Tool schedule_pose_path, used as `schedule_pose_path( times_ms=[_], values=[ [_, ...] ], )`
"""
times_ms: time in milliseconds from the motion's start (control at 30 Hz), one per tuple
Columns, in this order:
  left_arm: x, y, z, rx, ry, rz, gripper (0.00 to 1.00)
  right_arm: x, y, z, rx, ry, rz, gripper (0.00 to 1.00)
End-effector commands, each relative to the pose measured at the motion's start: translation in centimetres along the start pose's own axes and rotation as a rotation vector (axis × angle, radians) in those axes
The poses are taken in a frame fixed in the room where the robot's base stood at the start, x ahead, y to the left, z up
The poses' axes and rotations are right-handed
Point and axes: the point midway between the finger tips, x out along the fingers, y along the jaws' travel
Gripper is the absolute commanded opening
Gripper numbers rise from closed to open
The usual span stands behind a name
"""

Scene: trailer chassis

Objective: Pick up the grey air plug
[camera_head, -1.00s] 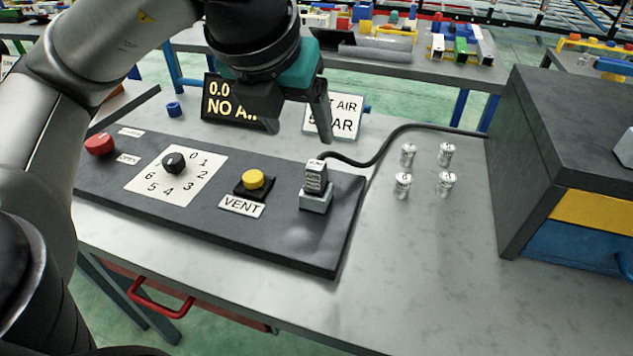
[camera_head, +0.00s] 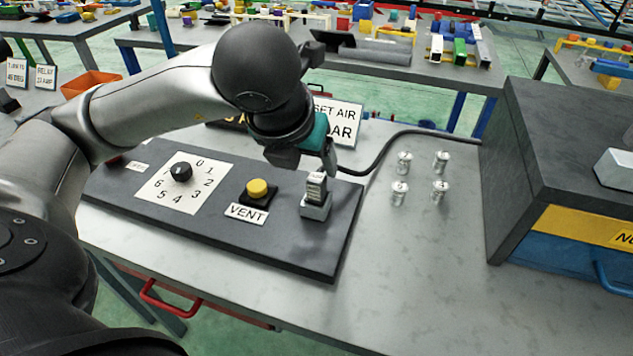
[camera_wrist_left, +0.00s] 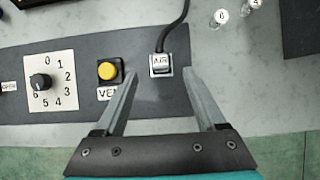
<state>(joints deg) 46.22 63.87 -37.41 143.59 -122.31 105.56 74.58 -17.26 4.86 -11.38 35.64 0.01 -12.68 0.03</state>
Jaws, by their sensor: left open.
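My left gripper (camera_head: 305,165) is open and empty, close above and behind the plug in the head view. In the left wrist view its two fingers (camera_wrist_left: 161,72) are spread wide. My right gripper is not in view.
The dark panel (camera_head: 290,247) also holds a yellow VENT button (camera_head: 257,188) and a black dial (camera_head: 181,172). Several small silver cylinders (camera_head: 438,190) stand right of the plug. A dark cabinet (camera_head: 510,170) stands further right. The front of the table is clear.

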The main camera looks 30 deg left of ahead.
Motion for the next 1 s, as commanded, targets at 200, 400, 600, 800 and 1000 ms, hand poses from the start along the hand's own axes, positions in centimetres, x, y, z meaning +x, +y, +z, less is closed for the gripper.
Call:
schedule_pose_path(
  times_ms=[200,400,600,800,1000],
  values=[
    [2.3,0.1,-0.1,0.001,0.001,0.001,0.72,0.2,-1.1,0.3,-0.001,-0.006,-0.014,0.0],
    [3.7,0.0,-0.2,0.001,0.003,0.002,0.72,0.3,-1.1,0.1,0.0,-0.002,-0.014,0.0],
    [6.8,0.0,-0.1,0.0,0.003,0.002,0.72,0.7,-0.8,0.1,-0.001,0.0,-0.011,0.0],
    [7.9,-0.1,0.0,0.002,0.0,0.001,0.72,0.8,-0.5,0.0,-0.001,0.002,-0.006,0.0],
    [7.8,-0.1,0.0,0.002,-0.001,0.001,0.68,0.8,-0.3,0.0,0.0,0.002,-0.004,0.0]
  ],
)
